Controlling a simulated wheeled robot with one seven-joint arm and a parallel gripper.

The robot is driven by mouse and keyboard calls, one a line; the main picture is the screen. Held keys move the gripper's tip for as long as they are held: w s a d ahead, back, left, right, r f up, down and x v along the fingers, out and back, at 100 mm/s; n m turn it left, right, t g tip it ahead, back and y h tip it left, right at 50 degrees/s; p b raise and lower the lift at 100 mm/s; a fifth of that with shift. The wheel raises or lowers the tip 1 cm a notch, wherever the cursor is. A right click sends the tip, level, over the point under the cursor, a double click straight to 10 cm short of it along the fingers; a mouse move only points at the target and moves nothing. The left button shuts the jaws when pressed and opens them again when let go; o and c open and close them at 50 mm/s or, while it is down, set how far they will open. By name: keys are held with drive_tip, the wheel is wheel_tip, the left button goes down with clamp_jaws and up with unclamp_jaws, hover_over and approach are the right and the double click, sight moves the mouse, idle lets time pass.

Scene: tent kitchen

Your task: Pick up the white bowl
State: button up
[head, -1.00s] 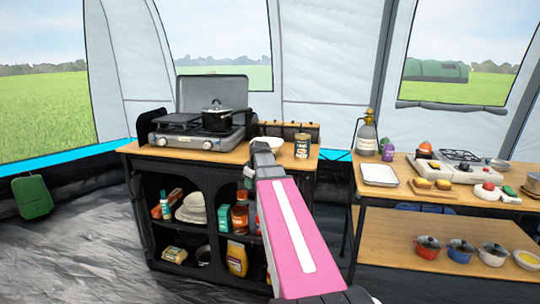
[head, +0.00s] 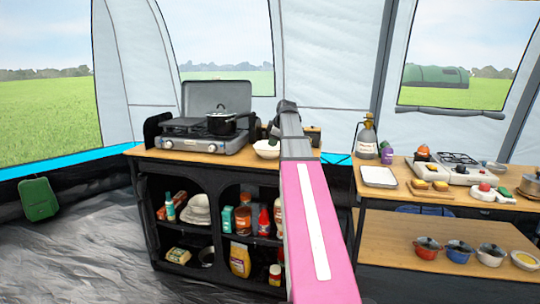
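The white bowl (head: 266,150) is on the wooden top of the black camping cabinet, just right of the stove. Its right side is close to or behind my arm. My gripper (head: 273,135) is a small dark shape at the far end of my pink arm, just above and beside the bowl's rim in the picture. The fingers are too small and dark to show whether they are open or shut, or whether they touch the bowl.
A stove (head: 203,138) with a black pot (head: 222,124) stands left of the bowl. Bottles and jars fill the cabinet shelves (head: 240,258). A second wooden table (head: 440,200) on the right holds a tray, a burner and pots.

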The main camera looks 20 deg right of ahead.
sight(268, 152)
drive_tip(key=x, duration=0.9)
drive_tip(key=shift+w, duration=0.4)
clamp_jaws()
